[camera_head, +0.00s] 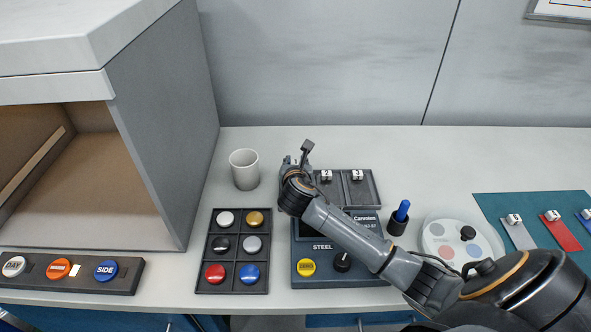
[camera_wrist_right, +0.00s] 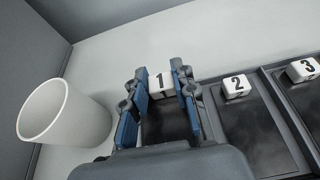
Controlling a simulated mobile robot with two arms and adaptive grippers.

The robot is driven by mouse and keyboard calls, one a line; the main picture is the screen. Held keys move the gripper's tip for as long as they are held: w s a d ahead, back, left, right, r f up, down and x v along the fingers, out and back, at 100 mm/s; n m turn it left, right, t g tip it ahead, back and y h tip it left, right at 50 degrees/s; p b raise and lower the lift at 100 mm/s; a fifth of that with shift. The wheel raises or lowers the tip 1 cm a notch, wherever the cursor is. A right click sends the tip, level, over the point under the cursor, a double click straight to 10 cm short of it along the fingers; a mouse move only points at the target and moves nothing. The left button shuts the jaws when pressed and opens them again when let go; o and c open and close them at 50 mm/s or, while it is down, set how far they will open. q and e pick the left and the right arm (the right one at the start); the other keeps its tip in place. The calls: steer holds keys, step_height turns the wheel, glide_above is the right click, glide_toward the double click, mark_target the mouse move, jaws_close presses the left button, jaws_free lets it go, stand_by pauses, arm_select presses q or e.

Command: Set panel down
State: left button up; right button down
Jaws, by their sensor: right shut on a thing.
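My right gripper (camera_head: 294,163) is shut on the white handle block marked 1 (camera_wrist_right: 159,84) of a dark panel (camera_wrist_right: 166,122). The block sits between its two blue-padded fingers in the right wrist view (camera_wrist_right: 160,76). The panel is at the left end of a dark tray (camera_head: 377,188), left of panel 2 (camera_head: 327,187) and panel 3 (camera_head: 358,190). My wrist and fingers hide most of that end, so I cannot tell whether panel 1 rests on the tray floor. My left gripper is not in view.
A white cup (camera_head: 244,170) stands close left of the gripper. A button tray (camera_head: 233,288) and a scale (camera_head: 366,224) lie in front. A blue-topped holder (camera_head: 399,220), a white palette (camera_head: 434,224) and a teal mat (camera_head: 497,204) are to the right. Counter behind the tray is clear.

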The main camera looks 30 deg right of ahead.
step_height(320, 180, down, 3)
steer(key=shift+r, duration=0.2)
steer(key=shift+f, duration=0.15)
steer(key=shift+f, duration=0.3)
steer(key=shift+f, duration=0.35)
steer(key=c, duration=1.1)
jaws_free()
steer(key=shift+o, duration=0.2)
steer(key=shift+a, duration=0.1)
steer(key=shift+r, duration=0.1)
